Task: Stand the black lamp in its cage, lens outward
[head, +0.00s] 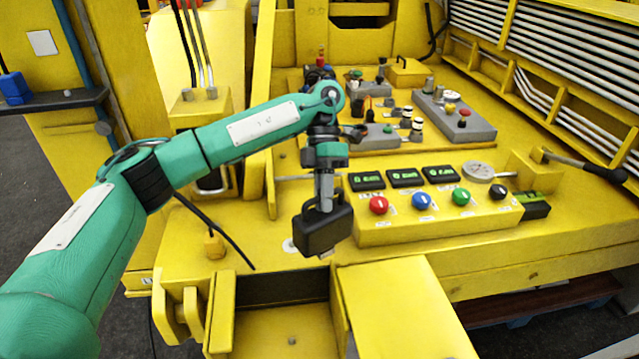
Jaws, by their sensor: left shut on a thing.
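The black lamp (322,232) is a boxy dark body, held slightly tilted above the yellow deck, left of the button panel. My left gripper (324,203) comes down from above and is shut on the lamp's top. The lamp's lens cannot be made out. I cannot pick out the lamp's cage for certain in the head view. My right gripper is not in view.
A yellow control box (430,218) with coloured buttons and small displays stands right of the lamp. Grey blocks with knobs (455,115) lie behind it. A black lever (585,165) sticks out at right. A yellow block (400,305) is in front.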

